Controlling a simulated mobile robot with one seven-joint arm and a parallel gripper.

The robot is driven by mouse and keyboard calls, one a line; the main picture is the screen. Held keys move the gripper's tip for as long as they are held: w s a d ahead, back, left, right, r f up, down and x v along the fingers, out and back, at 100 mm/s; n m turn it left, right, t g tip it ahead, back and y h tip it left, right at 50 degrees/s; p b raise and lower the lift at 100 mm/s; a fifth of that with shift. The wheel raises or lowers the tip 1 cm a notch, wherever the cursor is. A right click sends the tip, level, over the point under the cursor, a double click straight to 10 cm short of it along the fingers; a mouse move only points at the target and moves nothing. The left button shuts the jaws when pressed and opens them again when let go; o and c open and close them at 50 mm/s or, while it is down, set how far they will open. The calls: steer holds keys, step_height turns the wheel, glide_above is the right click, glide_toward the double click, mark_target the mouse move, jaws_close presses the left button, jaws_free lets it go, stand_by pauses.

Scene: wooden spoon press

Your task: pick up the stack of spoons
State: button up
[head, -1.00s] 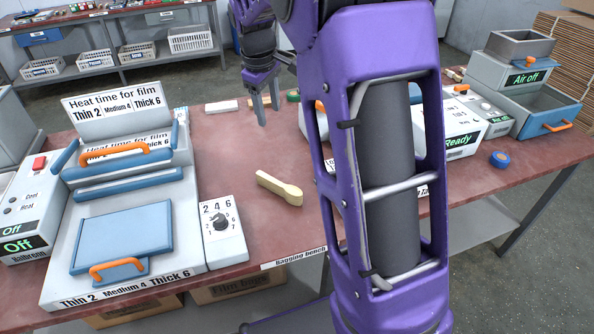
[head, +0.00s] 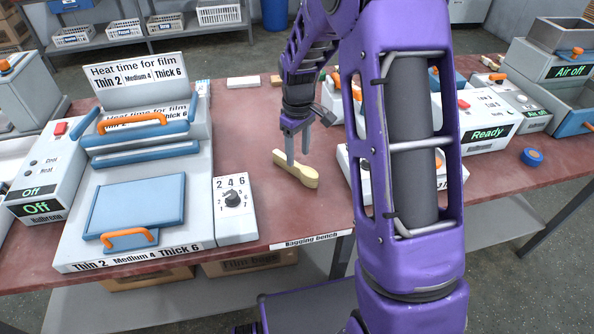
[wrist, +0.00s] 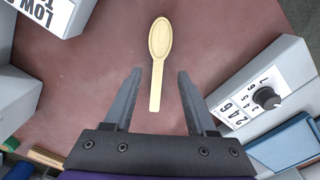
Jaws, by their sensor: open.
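The stack of pale wooden spoons (head: 305,176) lies on the red bench top, right of the dial box. Its spoons line up so closely that I cannot count them. My gripper (head: 298,155) points down, open and empty, over the handle part of the stack. One finger overlaps the stack in the head view; I cannot tell whether it touches. In the wrist view the stack (wrist: 158,50) has its bowl end far from me and its handle end between the two open fingers of my gripper (wrist: 160,75).
The heat sealer (head: 140,195) and its dial box (head: 234,208) stand left of the stack. A white box (head: 350,182) stands close on the right, partly behind my arm. The "Ready" machine (head: 490,125) is farther right. Bare bench top (head: 240,125) lies behind the stack.

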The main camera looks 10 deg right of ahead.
mark_target(298, 165)
steer(key=shift+w+f, duration=0.15)
steer(key=shift+f, duration=3)
steer(key=shift+c, duration=0.4)
jaws_close()
